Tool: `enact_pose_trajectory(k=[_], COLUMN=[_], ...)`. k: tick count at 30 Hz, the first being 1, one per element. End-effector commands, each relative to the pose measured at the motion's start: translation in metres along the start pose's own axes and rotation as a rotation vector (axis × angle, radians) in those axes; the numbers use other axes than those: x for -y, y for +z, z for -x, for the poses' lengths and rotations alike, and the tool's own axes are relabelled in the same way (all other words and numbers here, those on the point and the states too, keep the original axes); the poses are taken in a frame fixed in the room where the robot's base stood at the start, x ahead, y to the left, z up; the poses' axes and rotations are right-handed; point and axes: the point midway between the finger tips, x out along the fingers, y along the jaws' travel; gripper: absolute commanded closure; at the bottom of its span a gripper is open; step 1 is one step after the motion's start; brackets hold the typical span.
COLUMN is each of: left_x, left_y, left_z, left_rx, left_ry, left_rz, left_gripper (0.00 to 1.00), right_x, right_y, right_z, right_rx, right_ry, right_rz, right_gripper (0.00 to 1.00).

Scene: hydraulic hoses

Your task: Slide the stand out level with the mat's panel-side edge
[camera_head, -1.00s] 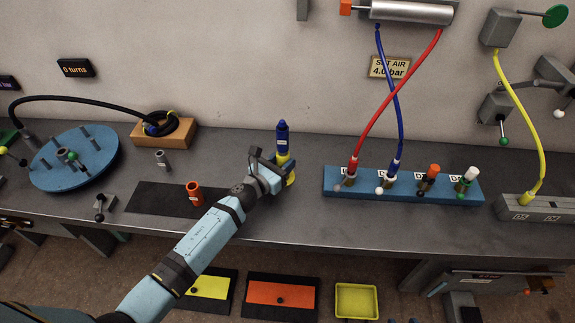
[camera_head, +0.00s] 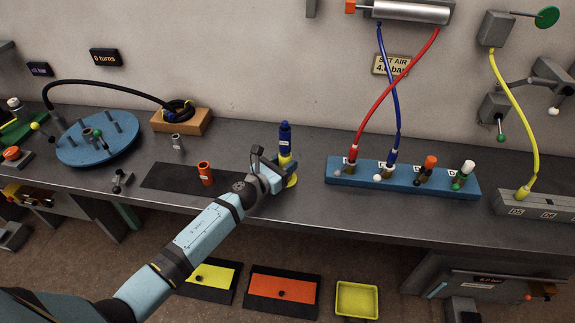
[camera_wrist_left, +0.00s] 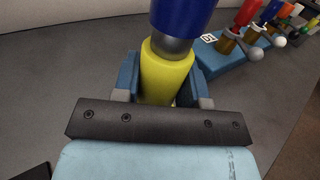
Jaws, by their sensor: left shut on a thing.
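The yellow stand (camera_head: 285,161) is upright on the bench, with a dark blue bottle-like part (camera_head: 285,137) on top. Its yellow foot (camera_head: 291,181) shows beside my left gripper (camera_head: 277,172). In the left wrist view the gripper's blue fingers (camera_wrist_left: 167,88) close around the yellow stand body (camera_wrist_left: 165,72), below the blue part (camera_wrist_left: 182,18). The black mat (camera_head: 170,178) lies to the left of the stand; my arm hides its right end, so I cannot tell the exact gap. The blue panel block (camera_head: 340,182) stands apart to the right. My right gripper is out of view.
An orange cup (camera_head: 205,173) stands on the mat, and a small grey cylinder (camera_head: 177,142) behind it. Red (camera_head: 394,97) and blue (camera_head: 388,60) hoses run from the panel block to a cylinder above. Bare bench lies between the stand and the block.

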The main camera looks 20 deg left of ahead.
Motion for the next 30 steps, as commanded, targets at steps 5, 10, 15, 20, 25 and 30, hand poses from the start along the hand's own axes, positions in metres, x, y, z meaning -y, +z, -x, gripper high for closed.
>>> enact_pose_trajectory(k=[5,10,15,20,25,30], left_x=[-0.001,-0.001,-0.001,-0.001,-0.001,-0.001], left_y=[0.001,0.001,0.001,0.001,0.0,-0.002], left_z=[0.0,0.0,0.0,0.0,0.008,0.038], left_rx=[0.001,0.001,0.001,0.001,0.0,-0.002], left_ry=[0.0,0.0,0.0,0.0,0.001,0.001], left_rz=[0.0,0.0,-0.001,-0.001,-0.002,-0.003], left_gripper=[0.91,0.56,0.31,0.31,0.31,0.31], right_x=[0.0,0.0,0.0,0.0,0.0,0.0], right_y=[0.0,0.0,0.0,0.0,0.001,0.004], right_z=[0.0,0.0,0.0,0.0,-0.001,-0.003], right_rx=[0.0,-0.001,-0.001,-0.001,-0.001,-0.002], right_ry=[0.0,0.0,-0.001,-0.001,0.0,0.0], right_rz=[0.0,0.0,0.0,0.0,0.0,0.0], right_gripper=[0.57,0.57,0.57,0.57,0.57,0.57])
